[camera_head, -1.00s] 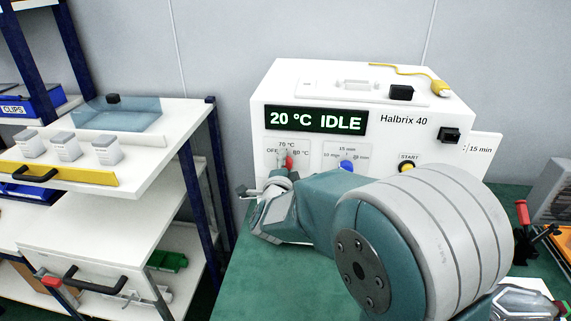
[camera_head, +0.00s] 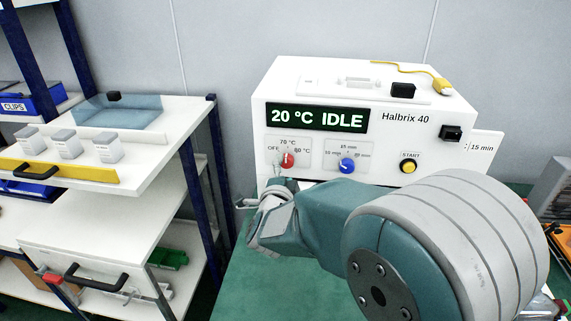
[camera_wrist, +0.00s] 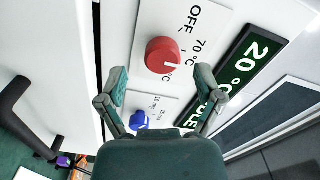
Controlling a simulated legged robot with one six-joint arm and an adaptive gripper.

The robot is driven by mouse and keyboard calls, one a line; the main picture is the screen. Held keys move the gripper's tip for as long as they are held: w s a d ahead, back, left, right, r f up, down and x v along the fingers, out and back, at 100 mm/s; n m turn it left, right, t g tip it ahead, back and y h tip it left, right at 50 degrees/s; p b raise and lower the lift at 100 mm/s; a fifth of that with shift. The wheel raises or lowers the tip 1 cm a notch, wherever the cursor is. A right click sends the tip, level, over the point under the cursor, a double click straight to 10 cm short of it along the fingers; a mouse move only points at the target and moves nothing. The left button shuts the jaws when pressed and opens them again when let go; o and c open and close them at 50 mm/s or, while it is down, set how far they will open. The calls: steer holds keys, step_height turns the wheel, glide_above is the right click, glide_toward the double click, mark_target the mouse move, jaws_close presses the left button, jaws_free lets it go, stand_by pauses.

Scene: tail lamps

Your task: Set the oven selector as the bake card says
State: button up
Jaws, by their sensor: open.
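The white oven (camera_head: 420,150) has a display (camera_head: 318,118) reading 20 °C IDLE. Its red selector knob (camera_head: 288,160) has OFF, 70 °C and 80 °C around it. In the wrist view the red knob (camera_wrist: 162,55) shows a white mark that seems to point toward 70 °C. The bake card (camera_head: 482,147) at the oven's right is partly hidden; 15 min is legible. My gripper (camera_wrist: 162,84) is open, its fingers apart on either side of the view below the knob, holding nothing. In the head view my gripper (camera_head: 258,204) is low and left of the knob.
A blue timer knob (camera_head: 347,166) and yellow START button (camera_head: 408,166) are right of the selector. A yellow plug and cable (camera_head: 440,84) lie on the oven. A white shelf unit (camera_head: 150,180) with several small boxes stands at left. Green bench (camera_head: 240,290) is bare in front.

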steer(key=s+a, duration=0.1)
steer(key=s, duration=0.7)
steer(key=shift+s+a, duration=0.15)
steer(key=shift+a, duration=0.25)
steer(key=shift+f, duration=0.1)
steer(key=s+d+n+g+y, duration=0.1)
steer(key=s+d+n+g, duration=0.5)
steer(key=s, duration=0.5)
steer(key=s+d+n+g+y, duration=0.2)
steer(key=s+d+n+g, duration=0.4)
steer(key=s+d+n, duration=0.2)
steer(key=s+n, duration=0.2)
steer(key=s, duration=0.1)
steer(key=shift+d, duration=0.2)
stand_by(1.2)
